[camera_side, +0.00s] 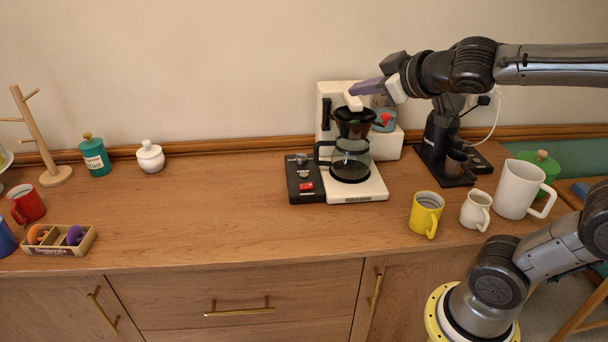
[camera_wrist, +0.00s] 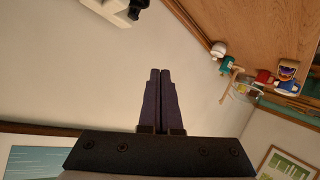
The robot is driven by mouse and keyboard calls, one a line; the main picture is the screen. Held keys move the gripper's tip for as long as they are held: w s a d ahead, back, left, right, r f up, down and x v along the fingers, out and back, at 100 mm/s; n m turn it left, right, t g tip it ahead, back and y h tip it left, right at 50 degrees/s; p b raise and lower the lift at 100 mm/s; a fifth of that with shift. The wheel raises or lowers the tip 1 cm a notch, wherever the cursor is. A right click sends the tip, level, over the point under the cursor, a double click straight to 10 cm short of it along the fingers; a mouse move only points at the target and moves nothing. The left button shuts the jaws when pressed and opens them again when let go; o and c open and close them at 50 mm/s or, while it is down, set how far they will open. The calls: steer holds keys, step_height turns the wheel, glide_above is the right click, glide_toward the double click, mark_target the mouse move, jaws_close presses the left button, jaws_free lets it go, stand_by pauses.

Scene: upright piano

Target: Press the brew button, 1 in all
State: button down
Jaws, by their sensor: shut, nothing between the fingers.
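The coffee maker (camera_side: 359,188) is cream-white, with a glass carafe (camera_side: 350,162) on its plate and a black filter holder above. A black control panel (camera_side: 308,194) sits at its front left, bearing a red button (camera_side: 306,187) and a grey knob (camera_side: 301,160). The red button looks like the brew button; its label is too small to read. My gripper (camera_side: 354,91) is shut and empty, high above the coffee maker near the top of its tower, well apart from the button. Its dark fingers (camera_wrist: 161,74) are together in the wrist view, against the wall.
A black coffee grinder or espresso machine (camera_side: 440,148) stands right of the coffee maker. A yellow mug (camera_side: 426,214), a cream jug (camera_side: 475,210) and a white mug (camera_side: 519,189) stand at the front right. The counter (camera_side: 210,200) left of the panel is clear.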

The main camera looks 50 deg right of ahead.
steer(key=w+n+y, duration=0.1)
steer(key=w+n, duration=0.2)
steer(key=w, duration=0.5)
steer(key=n+g+y, duration=0.3)
steer(key=n, duration=0.2)
glide_above(304, 175)
step_height(304, 175, down, 16)
steer(key=f, duration=0.1)
steer(key=shift+s+d+m, duration=0.25)
steer(key=shift+s+m, duration=0.05)
steer(key=shift+s, duration=0.2)
steer(key=shift+f, duration=0.25)
steer(key=shift+f, duration=4.15)
steer(key=shift+f, duration=0.2)
steer(key=shift+f, duration=0.25)
